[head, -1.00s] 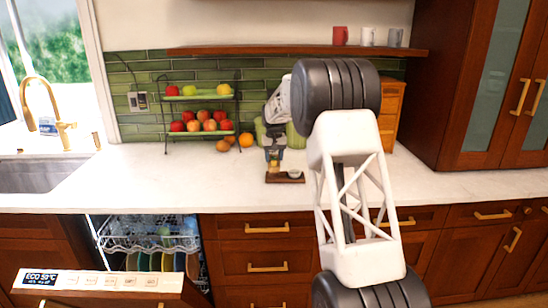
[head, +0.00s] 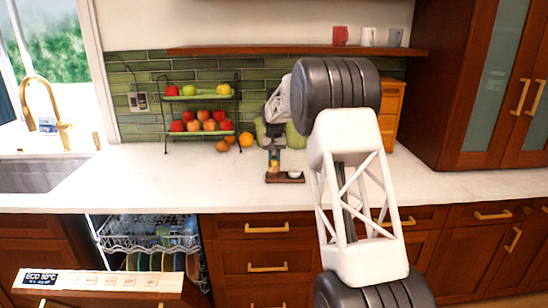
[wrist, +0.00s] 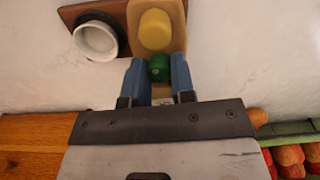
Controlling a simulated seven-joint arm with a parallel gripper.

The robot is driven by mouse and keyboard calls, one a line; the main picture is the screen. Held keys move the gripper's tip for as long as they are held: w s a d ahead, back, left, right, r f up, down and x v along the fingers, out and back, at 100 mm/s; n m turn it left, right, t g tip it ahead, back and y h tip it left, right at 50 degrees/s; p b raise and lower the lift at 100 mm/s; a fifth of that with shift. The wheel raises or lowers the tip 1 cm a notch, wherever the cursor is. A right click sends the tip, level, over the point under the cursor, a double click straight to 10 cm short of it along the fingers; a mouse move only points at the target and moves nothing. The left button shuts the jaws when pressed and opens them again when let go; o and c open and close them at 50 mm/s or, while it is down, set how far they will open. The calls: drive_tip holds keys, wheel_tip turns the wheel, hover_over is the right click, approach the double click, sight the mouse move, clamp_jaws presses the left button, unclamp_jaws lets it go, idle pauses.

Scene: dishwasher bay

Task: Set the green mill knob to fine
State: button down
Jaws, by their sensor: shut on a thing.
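The green mill knob (wrist: 159,68) shows in the wrist view between the two blue fingers of my gripper (wrist: 160,72). The fingers are closed against its sides. The knob sits beside a round yellow part (wrist: 155,28) on a tan mill body (wrist: 175,10). In the head view my gripper (head: 275,157) is small, just above the counter at the mill (head: 273,169). The knob cannot be made out there, and its fine or coarse marks are not readable in either view.
A brown wooden board (wrist: 75,14) under the mill also carries a white bowl with a dark rim (wrist: 96,40). A fruit rack (head: 200,98) stands left of my gripper, with loose fruit beside it. The front counter (head: 150,185) is clear.

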drive_tip(key=m, duration=0.4)
drive_tip(key=shift+m, duration=2)
drive_tip(key=c, duration=0.9)
unclamp_jaws()
drive_tip(key=shift+c, duration=0.2)
drive_tip(key=shift+r, duration=0.1)
drive_tip(key=shift+r, duration=3.85)
